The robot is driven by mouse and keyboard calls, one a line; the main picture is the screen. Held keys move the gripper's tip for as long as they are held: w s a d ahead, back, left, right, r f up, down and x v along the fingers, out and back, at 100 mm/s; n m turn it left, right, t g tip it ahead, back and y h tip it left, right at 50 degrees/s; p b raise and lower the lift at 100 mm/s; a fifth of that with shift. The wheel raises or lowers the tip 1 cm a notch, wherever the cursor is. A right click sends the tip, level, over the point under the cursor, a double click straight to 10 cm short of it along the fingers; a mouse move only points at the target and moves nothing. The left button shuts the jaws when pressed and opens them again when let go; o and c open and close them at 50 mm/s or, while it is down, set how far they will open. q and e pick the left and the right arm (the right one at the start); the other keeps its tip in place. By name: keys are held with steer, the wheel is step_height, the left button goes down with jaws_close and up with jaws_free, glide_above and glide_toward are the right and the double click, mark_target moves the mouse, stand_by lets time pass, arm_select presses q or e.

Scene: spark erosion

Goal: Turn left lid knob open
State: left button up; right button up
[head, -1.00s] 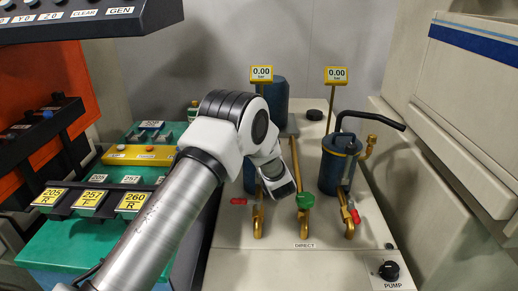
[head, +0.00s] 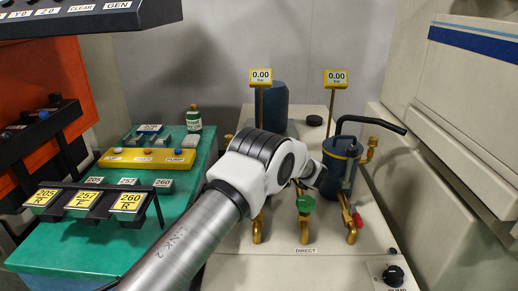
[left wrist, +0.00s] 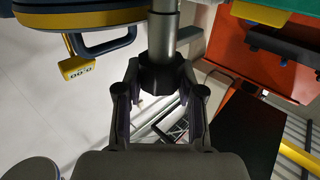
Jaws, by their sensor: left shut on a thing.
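My left gripper (left wrist: 160,88) is shut on a black knob (left wrist: 160,72) at the end of a grey post in the left wrist view. Beside the knob is a lid with a yellow rim (left wrist: 70,18) and a dark blue handle (left wrist: 108,40). The right blue canister (head: 338,175), with a black bar handle (head: 372,122) on top, stands just right of my left wrist. My right gripper is not in view.
Two yellow gauges (head: 261,77) (head: 336,77) read 0.00 bar. A green-handled brass valve (head: 305,204) and a red-tipped one (head: 357,219) stand in front. A pump knob (head: 393,275) is at the front right. A green bench (head: 75,245) with buttons is at left.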

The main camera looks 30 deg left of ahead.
arm_select(q)
steer(key=o, duration=1.2)
steer(key=shift+a, duration=0.1)
steer(key=shift+c, duration=0.2)
steer(key=v, duration=1.2)
steer(key=shift+w, duration=0.1)
